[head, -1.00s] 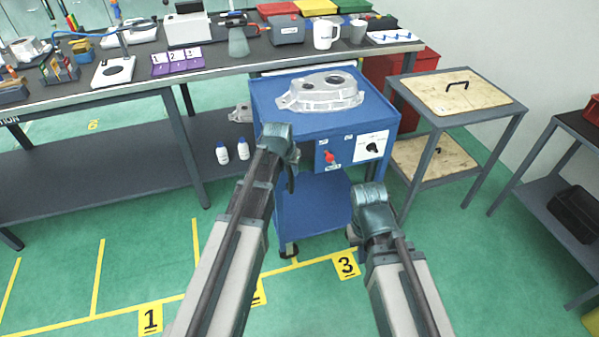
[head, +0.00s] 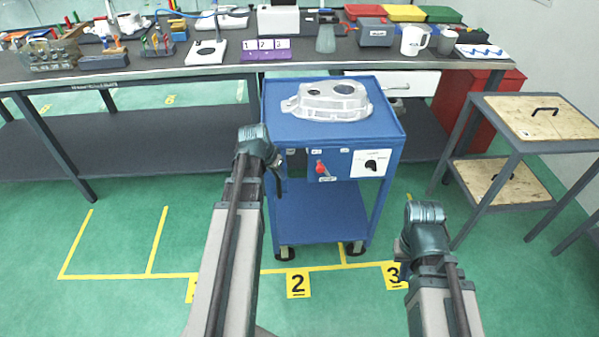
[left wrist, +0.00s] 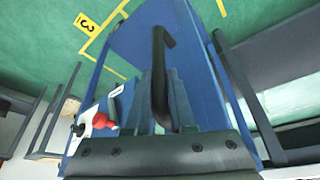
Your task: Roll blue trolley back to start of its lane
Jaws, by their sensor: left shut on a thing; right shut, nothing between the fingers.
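The blue trolley (head: 320,211) stands upright on the green floor in front of the bench. Its front wheels are close to the yellow cross line, behind the floor tag "2" (head: 298,284). A silver casting (head: 328,101) lies on its top. My left gripper (head: 272,162) is at the trolley's front left edge, shut on its black handle (left wrist: 160,78), which the left wrist view shows standing out from the blue body; the gripper partly hides the handle in the head view. My right gripper (head: 403,262) is shut and empty, low to the right of the trolley, apart from it.
Floor tag "3" (head: 395,275) is beside my right gripper. The long workbench (head: 140,77) stands behind the trolley. A grey side table (head: 500,150) with wooden boards and a red cabinet (head: 466,100) are to the right. The floor left of the trolley is clear with yellow lane lines.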

